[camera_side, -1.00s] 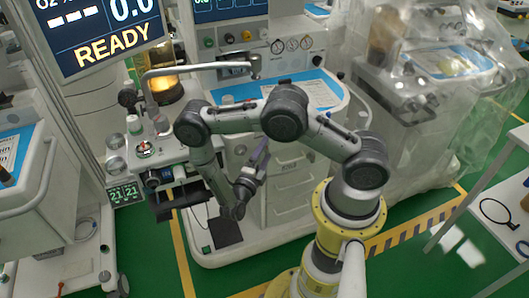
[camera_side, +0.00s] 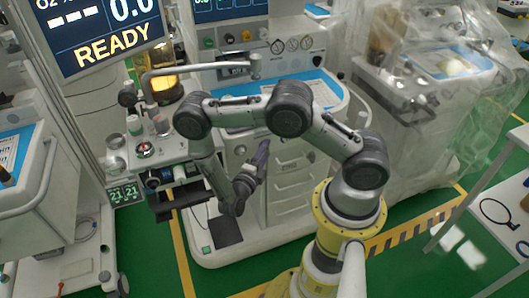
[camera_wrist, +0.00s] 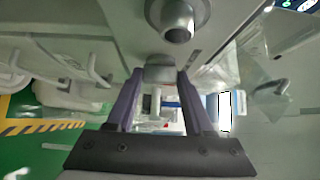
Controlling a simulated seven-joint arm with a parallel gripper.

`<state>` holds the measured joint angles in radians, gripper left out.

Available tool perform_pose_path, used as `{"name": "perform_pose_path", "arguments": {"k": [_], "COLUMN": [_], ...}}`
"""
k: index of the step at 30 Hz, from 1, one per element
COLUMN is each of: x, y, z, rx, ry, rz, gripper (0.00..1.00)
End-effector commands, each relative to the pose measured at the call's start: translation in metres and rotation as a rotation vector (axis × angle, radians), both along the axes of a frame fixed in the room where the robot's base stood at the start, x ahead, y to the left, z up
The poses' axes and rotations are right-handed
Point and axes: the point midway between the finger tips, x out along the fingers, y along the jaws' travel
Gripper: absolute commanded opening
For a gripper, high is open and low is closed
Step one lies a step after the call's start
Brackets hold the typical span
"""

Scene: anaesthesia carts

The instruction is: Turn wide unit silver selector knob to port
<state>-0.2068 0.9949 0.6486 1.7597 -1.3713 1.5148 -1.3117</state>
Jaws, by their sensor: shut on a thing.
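The wide unit (camera_side: 300,195) is the white cart with drawers behind my arm in the side view. In the wrist view a small silver-grey block, the selector knob (camera_wrist: 160,60), sits between my fingertips on the pale panel. My gripper (camera_wrist: 160,76) is shut on it, one purple finger on each side. In the side view my gripper (camera_side: 264,146) reaches up to the cart's front, just under the worktop edge. The knob is too small and hidden to make out there. The port marking and the knob's pointing direction cannot be read.
A round silver fitting (camera_wrist: 178,20) juts from the panel close to the knob. A bent metal rail (camera_side: 195,68) runs above my arm at the left. A monitor cart (camera_side: 75,150) stands at left, a plastic-covered machine (camera_side: 430,110) at right. Green floor is clear in front.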

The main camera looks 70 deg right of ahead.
Motion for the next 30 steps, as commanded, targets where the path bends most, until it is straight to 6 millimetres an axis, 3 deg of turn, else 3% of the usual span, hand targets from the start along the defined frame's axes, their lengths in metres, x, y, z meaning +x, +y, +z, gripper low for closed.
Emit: {"name": "perform_pose_path", "arguments": {"k": [18, 30], "x": [-0.0015, -0.0023], "y": [-0.0012, -0.0022], "z": [0.0071, 0.0084], "rx": [0.378, 0.531], "ry": [-0.381, -0.533], "rz": [-0.001, 0.000], "gripper": [0.00, 0.00]}}
